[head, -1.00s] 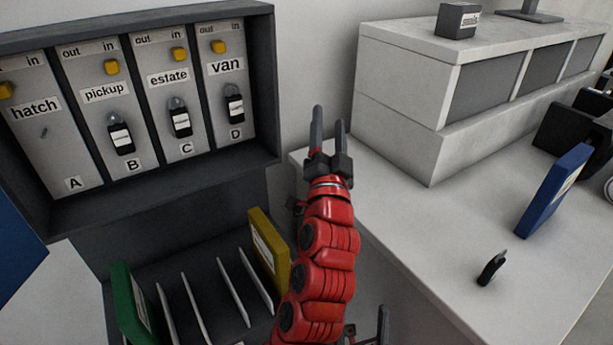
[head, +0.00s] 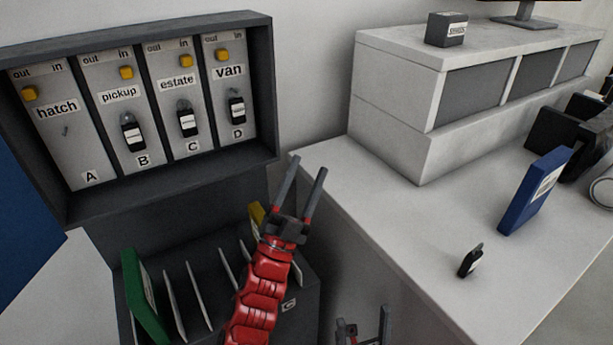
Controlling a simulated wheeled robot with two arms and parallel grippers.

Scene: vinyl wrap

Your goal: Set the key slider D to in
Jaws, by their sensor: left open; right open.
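The key slider D is a yellow knob (head: 222,55) at the top of the panel labelled "van" and "D" (head: 238,133). It sits left of the panel's middle, on the side of "out". A black key fob (head: 237,110) hangs below it. My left gripper (head: 306,163), on the red arm, is open and empty, below and right of the key cabinet, apart from the knob. My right gripper (head: 367,328) is open at the bottom edge, partly cut off.
The yellow knobs of B (head: 126,73) and C (head: 186,61) sit toward "in", A's (head: 30,94) toward "out". A rack with a green folder (head: 146,300) and upright cards stands below. The counter (head: 400,225) at right holds a key fob (head: 470,261) and a blue folder (head: 535,190).

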